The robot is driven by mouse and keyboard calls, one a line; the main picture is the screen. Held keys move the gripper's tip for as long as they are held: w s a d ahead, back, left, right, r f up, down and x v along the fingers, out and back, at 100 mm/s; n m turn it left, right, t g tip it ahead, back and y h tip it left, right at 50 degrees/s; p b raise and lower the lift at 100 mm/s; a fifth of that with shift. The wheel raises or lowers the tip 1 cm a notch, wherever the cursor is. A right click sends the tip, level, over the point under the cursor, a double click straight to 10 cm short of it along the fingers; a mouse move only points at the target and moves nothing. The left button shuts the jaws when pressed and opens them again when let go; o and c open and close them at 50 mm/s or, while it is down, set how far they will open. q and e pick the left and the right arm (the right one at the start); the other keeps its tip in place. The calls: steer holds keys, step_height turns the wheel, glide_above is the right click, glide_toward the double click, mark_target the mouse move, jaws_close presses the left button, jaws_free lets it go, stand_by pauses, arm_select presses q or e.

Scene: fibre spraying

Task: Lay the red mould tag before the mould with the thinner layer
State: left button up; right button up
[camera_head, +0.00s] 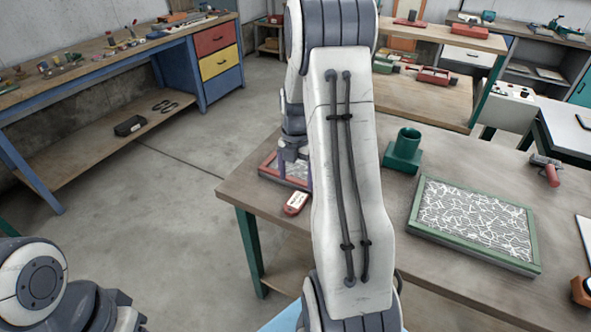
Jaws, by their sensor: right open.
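The red mould tag (295,203) with a pale label lies on the table near its left front edge, just in front of a red-framed mould (268,171). That mould is mostly hidden behind my right arm and gripper, so its layer is hard to judge. My right gripper (295,179) points down over the red-framed mould, open, just behind the tag and apart from it. A green-framed mould (408,219) lies to the right, with white fibre strands over a grey surface. My left gripper is out of view; only part of my left arm shows at the lower left.
A green cup-like holder (404,150) stands behind the green-framed mould. A red-handled tool (550,172) lies at the right. An orange and black object (580,290) sits at the right edge. Benches with tools line the back.

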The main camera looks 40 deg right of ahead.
steer(key=s+a+r+m, duration=0.3)
steer(key=a+r+m, duration=0.1)
steer(key=a, duration=0.8)
steer(key=s+a+r+m, duration=0.25)
steer(key=a+r, duration=0.25)
steer(key=a, duration=0.7)
steer(key=s+a+m+y, duration=0.1)
steer(key=s+a+m, duration=0.7)
steer(key=s, duration=0.8)
steer(key=shift+a+m, duration=0.35)
steer(key=shift+a, duration=0.8)
steer(key=shift+w+r, duration=0.1)
